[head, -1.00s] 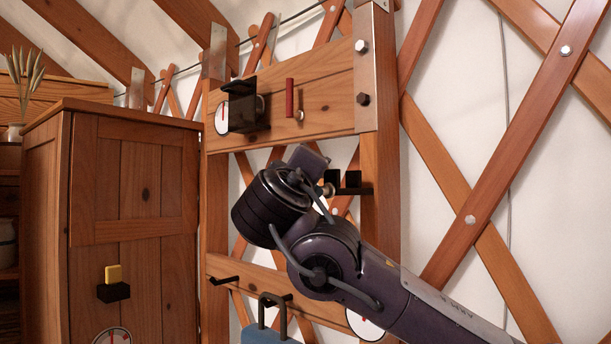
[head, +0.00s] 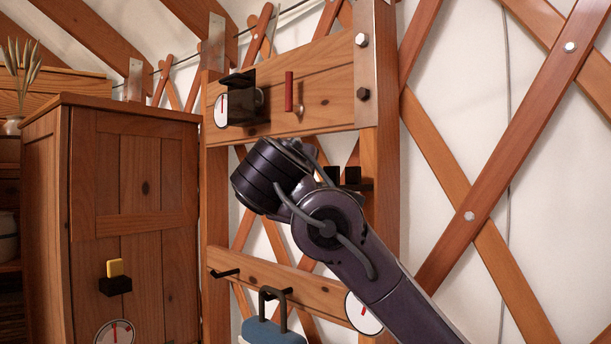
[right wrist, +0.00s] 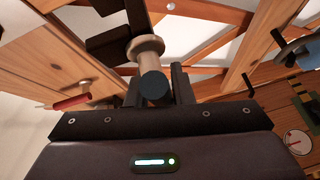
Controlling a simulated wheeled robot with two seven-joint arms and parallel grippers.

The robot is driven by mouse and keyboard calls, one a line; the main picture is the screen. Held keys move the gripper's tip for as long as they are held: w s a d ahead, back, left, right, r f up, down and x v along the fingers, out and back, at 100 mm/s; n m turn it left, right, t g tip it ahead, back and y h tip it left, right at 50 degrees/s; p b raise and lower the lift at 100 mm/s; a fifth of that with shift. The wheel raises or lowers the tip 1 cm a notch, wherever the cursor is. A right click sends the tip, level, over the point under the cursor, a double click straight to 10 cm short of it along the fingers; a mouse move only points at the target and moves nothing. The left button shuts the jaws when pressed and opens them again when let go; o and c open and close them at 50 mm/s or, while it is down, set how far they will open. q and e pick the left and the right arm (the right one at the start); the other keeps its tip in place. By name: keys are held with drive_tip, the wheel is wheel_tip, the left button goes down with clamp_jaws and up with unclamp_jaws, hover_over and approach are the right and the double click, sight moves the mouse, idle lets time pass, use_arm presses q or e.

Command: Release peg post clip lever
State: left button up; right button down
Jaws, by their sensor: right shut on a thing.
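My right gripper (right wrist: 158,92) is shut on a tan, spool-shaped post (right wrist: 147,48) with a dark round end, between its two dark fingers in the right wrist view. Black clip pieces (right wrist: 108,48) stand right behind and beside the post. In the head view, my right wrist covers the gripper and post. Black upright pieces of the clip (head: 350,176) show just right of the wrist, at the frame's right upright. Whether the clip is latched cannot be told. My left gripper is not in view.
The upper board carries a black bracket (head: 242,103) over a dial, a red bar (head: 289,91) and a small metal peg (head: 299,113). A blue object with a dark loop handle (head: 270,331) hangs below. A wooden cabinet (head: 130,190) stands left; lattice wall is right.

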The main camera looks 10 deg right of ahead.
drive_tip(key=shift+a+f+n+g+p, duration=0.15)
drive_tip(key=shift+f+n+g+p, duration=0.15)
drive_tip(key=shift+n+g, duration=0.1)
drive_tip(key=shift+f, duration=0.25)
